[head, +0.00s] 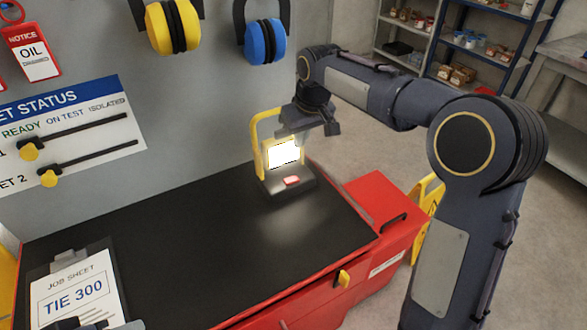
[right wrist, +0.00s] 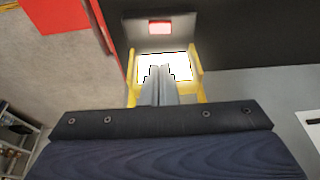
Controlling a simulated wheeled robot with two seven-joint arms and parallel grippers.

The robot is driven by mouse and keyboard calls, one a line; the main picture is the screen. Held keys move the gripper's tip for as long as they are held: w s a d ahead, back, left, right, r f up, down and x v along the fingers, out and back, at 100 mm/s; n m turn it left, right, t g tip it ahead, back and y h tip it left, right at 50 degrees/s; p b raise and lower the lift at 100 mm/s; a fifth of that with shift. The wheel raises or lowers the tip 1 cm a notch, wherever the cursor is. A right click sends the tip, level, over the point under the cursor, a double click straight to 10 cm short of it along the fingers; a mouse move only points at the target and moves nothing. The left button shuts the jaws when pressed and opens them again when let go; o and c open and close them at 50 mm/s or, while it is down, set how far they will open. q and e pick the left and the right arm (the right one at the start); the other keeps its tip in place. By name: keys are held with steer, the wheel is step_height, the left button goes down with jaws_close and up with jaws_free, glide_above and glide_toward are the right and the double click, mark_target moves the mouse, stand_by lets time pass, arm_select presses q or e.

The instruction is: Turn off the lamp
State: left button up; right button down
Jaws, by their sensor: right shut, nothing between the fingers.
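The lamp (head: 284,152) is a yellow-framed work light with a bright white lit panel. It stands on a dark base at the back right of the black bench top, with a red button (head: 291,181) on the front of the base. My right gripper (head: 304,135) is shut and empty, just above the lamp's panel in the head view. In the right wrist view the shut fingers (right wrist: 160,75) overlap the lit panel (right wrist: 180,66), and the red button (right wrist: 160,27) lies beyond the fingertips, apart from them. My left gripper cannot be made out; only a small dark part shows at the bottom left.
The black bench top (head: 200,230) on a red cabinet (head: 390,210) is mostly clear. A job sheet clipboard (head: 75,295) lies at its front left. Yellow earmuffs (head: 172,27) and blue earmuffs (head: 265,42) hang on the wall above. A status board (head: 70,140) is at the left.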

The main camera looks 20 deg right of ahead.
arm_select(q)
steer(key=shift+f+b, duration=0.3)
steer(key=shift+f, duration=0.55)
arm_select(e)
steer(key=shift+s+r, duration=0.1)
steer(key=shift+r, duration=0.1)
glide_toward(288, 180)
steer(key=x, duration=0.5)
steer(key=shift+w+d, duration=0.2)
steer(key=shift+w, duration=0.05)
steer(key=shift+a+f+p, duration=0.1)
steer(key=shift+f+p, duration=0.2)
steer(key=shift+f, duration=0.45)
arm_select(q)
steer(key=shift+r, duration=0.3)
